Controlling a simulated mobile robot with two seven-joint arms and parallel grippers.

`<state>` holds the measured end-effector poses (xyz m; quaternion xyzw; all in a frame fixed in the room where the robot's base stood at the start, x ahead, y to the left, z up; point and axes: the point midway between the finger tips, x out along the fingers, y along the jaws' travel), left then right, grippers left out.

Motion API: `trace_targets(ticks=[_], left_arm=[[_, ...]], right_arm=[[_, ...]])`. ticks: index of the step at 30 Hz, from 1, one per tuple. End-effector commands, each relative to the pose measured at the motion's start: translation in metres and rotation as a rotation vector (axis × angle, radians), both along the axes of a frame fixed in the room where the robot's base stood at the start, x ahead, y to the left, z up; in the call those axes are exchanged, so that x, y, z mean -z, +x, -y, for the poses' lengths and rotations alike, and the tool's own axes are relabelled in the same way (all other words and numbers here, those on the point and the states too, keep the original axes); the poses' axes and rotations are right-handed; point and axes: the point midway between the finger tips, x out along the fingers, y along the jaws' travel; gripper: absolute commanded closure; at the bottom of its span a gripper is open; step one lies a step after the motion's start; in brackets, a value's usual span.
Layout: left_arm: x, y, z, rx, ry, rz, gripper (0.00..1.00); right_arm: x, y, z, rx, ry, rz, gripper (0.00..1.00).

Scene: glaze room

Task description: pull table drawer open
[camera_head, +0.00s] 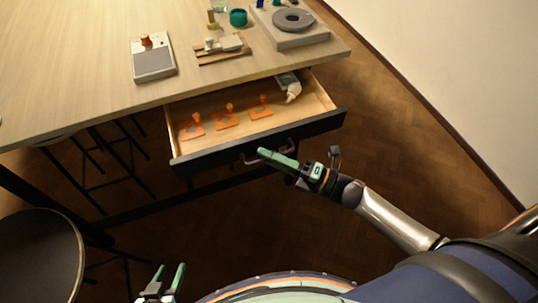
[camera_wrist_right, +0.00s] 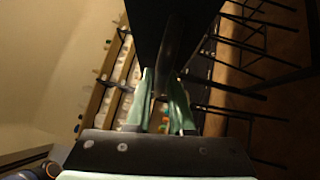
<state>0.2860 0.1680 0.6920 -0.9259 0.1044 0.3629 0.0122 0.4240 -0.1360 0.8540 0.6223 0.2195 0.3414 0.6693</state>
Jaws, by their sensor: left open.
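The table drawer (camera_head: 250,142) is pulled out from under the wooden table (camera_head: 80,60), with its inside in view. Its dark front carries a bar handle (camera_head: 250,161), which also shows as a dark bar in the right wrist view (camera_wrist_right: 172,45). My right gripper (camera_head: 268,155) is at the handle. In the right wrist view its green fingers (camera_wrist_right: 160,85) lie close on either side of the bar and look shut on it. My left gripper (camera_head: 166,272) is open and empty at the bottom left, away from the drawer.
Orange pieces (camera_head: 227,120) and a white bottle (camera_head: 289,88) lie in the drawer. A scale (camera_head: 153,63), a turntable (camera_head: 292,20) and a green pot (camera_head: 238,17) stand on the table. A round stool (camera_head: 40,255) is at the lower left. Floor right of the drawer is clear.

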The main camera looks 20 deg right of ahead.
Motion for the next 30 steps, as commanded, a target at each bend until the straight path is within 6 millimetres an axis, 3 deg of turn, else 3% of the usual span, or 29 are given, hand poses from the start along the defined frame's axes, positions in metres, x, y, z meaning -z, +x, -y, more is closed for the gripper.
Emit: trace_targets(ticks=[13, 24, 30], left_arm=[[0.002, 0.000, 0.000, 0.000, 0.000, 0.001, 0.50], [0.013, 0.001, 0.000, 0.000, 0.000, 0.001, 0.50], [0.016, 0.000, 0.000, 0.001, 0.000, -0.001, 0.50]], right_arm=[[0.003, -0.008, 0.009, 0.001, -0.001, -0.002, 0.73], [0.014, -0.060, 0.064, 0.001, -0.002, -0.005, 0.73], [0.016, -0.078, 0.085, 0.001, -0.001, -0.002, 0.73]])
